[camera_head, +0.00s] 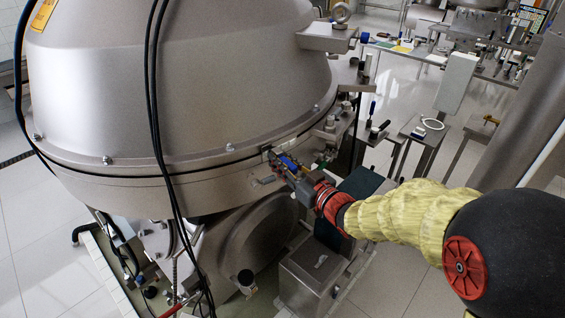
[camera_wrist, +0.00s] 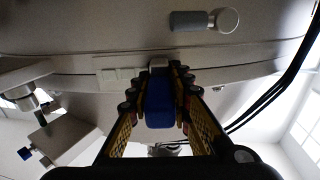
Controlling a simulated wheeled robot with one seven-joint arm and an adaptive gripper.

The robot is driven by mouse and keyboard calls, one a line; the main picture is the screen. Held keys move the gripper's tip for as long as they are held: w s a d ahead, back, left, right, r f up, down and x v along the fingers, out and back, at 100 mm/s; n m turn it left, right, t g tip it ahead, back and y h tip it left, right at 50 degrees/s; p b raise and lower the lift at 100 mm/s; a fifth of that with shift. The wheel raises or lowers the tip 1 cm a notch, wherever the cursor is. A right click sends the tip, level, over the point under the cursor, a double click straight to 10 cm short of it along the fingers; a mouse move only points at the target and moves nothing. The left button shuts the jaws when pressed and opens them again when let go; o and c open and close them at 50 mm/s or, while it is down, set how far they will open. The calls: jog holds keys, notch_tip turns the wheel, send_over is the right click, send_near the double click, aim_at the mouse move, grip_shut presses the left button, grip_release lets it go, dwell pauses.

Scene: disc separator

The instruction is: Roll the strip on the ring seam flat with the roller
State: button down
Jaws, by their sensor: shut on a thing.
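The large grey separator dome (camera_head: 190,80) has a ring seam (camera_head: 190,168) running around its lower edge. My gripper (camera_head: 283,163) is beside this seam at the dome's right front. In the wrist view my gripper (camera_wrist: 159,82) is shut on the blue handle of the roller (camera_wrist: 159,105); the blue also shows in the head view (camera_head: 290,161). A pale strip (camera_wrist: 118,74) lies on the band just left of the roller head. Any strip behind the roller is hidden.
A grey cylindrical fitting with a round end (camera_wrist: 205,20) sticks out near the seam. Black cables (camera_head: 155,110) hang down the dome's front. A bracket with an eye bolt (camera_head: 328,37) juts out above right. A metal box (camera_head: 318,268) stands below my gripper.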

aim_at(295, 172)
jog(key=shift+w+d, duration=2.4)
jog(key=shift+d, duration=0.15)
jog(key=shift+s+a+r+b, duration=0.1)
jog(key=shift+s+a+b, duration=0.35)
jog(key=shift+s+a, duration=0.85)
jog(key=shift+s+a+b, duration=0.45)
jog(key=shift+s+a, duration=0.6)
jog(key=shift+a, duration=0.3)
jog(key=shift+d, duration=0.1)
jog(key=shift+v, duration=3.45)
